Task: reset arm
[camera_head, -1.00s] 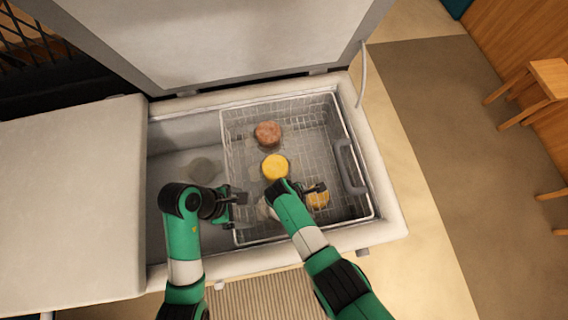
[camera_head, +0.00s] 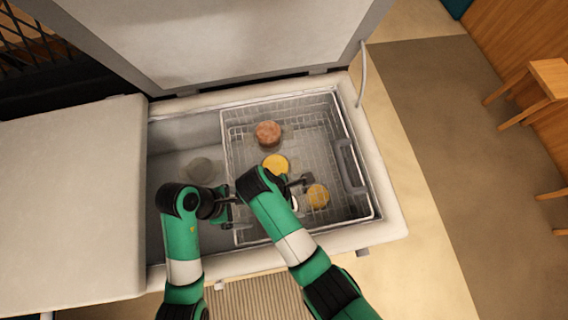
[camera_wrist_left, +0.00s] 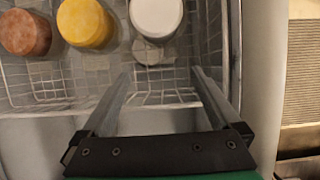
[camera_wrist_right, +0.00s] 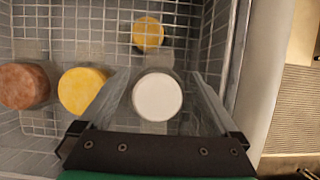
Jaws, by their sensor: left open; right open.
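My left gripper (camera_head: 228,207) is open and empty over the left edge of the wire basket (camera_head: 229,140) in the chest freezer. Its two fingers show apart in the left wrist view (camera_wrist_left: 164,95). My right gripper (camera_head: 298,193) is open over the basket's middle. In the right wrist view, a white round container (camera_wrist_right: 157,96) appears between its open fingers (camera_wrist_right: 158,100); contact cannot be told. A reddish-brown round container (camera_head: 268,133), a yellow one (camera_head: 276,162) and a second yellow one (camera_head: 318,196) sit in the basket. The right arm mostly hides the white container in the head view.
The freezer's front rim (camera_head: 250,263) runs below both arms. The raised lid (camera_head: 220,40) stands behind, and a closed lid (camera_head: 70,210) covers the left side. A dull round item (camera_head: 202,170) lies in the compartment left of the basket.

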